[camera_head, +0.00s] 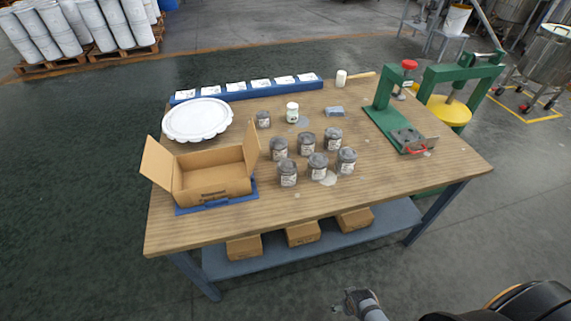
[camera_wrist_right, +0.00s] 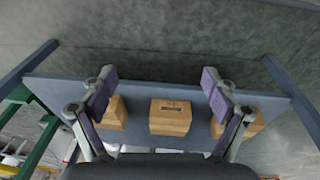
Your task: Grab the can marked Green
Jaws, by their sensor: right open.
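Several small dark-grey cans with pale labels stand upright on the wooden table (camera_head: 225,225) in the head view. They include a back-left can (camera_head: 279,148), a back-middle can (camera_head: 306,143), a back-right can (camera_head: 333,138), a front-left can (camera_head: 288,173), a front-middle can (camera_head: 318,166) and a front-right can (camera_head: 347,161). A smaller can (camera_head: 263,119) stands behind them. The labels are too small to read, so I cannot tell which is marked Green. My right gripper (camera_head: 346,301) is in front of the table, away from the cans. In the wrist view it (camera_wrist_right: 160,82) is open and empty.
An open cardboard box (camera_head: 213,187) stands left of the cans, with a white lid (camera_head: 197,119) behind it. A white jar (camera_head: 292,112) is behind the cans. A green press (camera_head: 392,118) stands right. Boxes (camera_head: 303,234) lie on the lower shelf (camera_wrist_right: 60,88).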

